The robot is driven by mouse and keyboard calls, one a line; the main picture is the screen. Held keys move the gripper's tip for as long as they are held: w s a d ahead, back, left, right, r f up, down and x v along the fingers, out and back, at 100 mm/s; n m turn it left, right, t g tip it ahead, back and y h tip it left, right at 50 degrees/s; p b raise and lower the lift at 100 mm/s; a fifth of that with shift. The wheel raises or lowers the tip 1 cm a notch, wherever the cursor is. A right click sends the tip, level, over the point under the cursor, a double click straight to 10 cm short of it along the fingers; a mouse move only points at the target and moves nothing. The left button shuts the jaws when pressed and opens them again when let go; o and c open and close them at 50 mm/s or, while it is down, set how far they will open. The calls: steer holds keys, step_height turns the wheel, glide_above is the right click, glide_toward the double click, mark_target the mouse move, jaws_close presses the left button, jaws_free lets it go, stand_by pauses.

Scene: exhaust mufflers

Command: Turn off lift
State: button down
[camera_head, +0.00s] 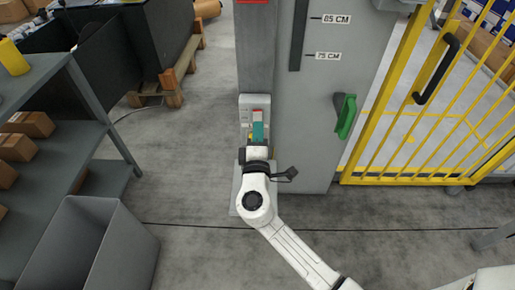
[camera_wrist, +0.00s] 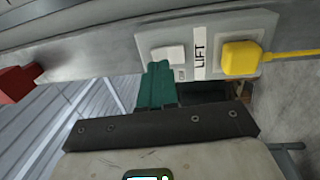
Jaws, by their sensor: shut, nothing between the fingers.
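The lift's switch panel is a pale plate (camera_wrist: 270,25) with a LIFT label (camera_wrist: 200,52), a white rocker switch (camera_wrist: 168,54) and a yellow plug (camera_wrist: 240,58) with its cable. In the head view the panel (camera_head: 246,103) sits low on a grey column, partly hidden by my arm. My gripper (camera_head: 258,132) is at the panel. In the wrist view its teal fingers (camera_wrist: 157,72) are shut and empty, with the tip right at the lower edge of the white switch. I cannot tell whether it touches, or which way the switch is set.
A grey cabinet (camera_head: 312,130) with a green handle (camera_head: 346,117) stands right of the column, beside a yellow gate (camera_head: 410,90). A shelf with boxes (camera_head: 30,124) and a grey bin (camera_head: 90,240) are at left. The floor around my arm is clear.

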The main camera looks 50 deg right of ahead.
mark_target(259, 114)
steer(key=shift+x, duration=1.55)
steer(key=shift+w+d+b, duration=0.1)
steer(key=shift+d+b, duration=0.05)
steer(key=shift+b, duration=0.35)
